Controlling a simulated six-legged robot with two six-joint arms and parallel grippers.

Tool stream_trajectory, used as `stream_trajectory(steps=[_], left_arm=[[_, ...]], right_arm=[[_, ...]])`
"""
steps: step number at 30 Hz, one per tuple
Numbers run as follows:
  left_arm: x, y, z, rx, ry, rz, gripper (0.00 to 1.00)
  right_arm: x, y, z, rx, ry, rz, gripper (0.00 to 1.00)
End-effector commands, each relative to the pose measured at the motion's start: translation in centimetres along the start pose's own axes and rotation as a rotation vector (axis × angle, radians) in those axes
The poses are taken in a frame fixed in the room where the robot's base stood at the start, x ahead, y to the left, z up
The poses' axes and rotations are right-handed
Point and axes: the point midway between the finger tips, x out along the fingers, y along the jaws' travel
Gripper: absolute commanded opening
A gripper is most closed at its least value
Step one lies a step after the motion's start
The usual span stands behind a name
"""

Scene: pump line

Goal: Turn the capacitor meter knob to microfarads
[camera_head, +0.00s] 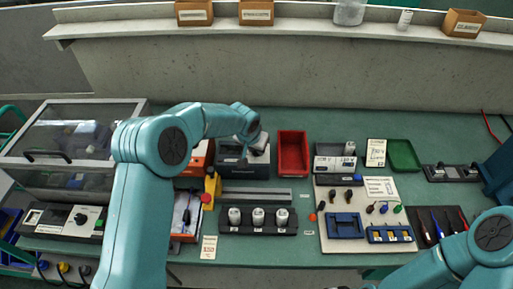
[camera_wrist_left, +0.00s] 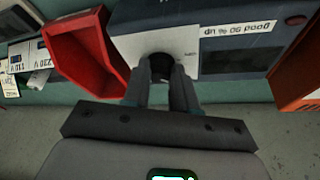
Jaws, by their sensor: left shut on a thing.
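The capacitor meter is a dark blue-grey box (camera_head: 238,168) at the back of the green bench. It fills the top of the left wrist view (camera_wrist_left: 240,58), upside down, with a pale panel, a "Good 90 % up" label and a small dark display. Its black knob (camera_wrist_left: 161,66) sits on the pale panel between the fingertips of my left gripper (camera_wrist_left: 162,80), which is shut on it. The knob's pointer is hidden and its setting cannot be read. In the head view my left gripper (camera_head: 258,146) covers part of the meter. My right gripper is out of view.
A red tray (camera_head: 293,152) stands right of the meter, an orange box (camera_head: 198,158) left of it. A dark rack (camera_head: 230,228) with three capacitors stands in front. A clear-lidded case (camera_head: 70,150) is at far left. A green tray (camera_head: 403,155) lies right.

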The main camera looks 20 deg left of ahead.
Motion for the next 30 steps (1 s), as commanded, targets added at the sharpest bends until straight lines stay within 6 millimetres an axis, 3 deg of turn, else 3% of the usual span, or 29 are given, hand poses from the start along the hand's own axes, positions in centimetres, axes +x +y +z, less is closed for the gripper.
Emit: stream_trajectory(steps=[8,30], left_arm=[[-0.1,-0.3,-0.2,0.237,0.005,0.099,0.00],[0.1,-0.7,-0.5,0.777,0.006,0.318,0.00]], right_arm=[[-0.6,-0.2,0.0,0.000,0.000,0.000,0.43],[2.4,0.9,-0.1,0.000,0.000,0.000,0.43]])
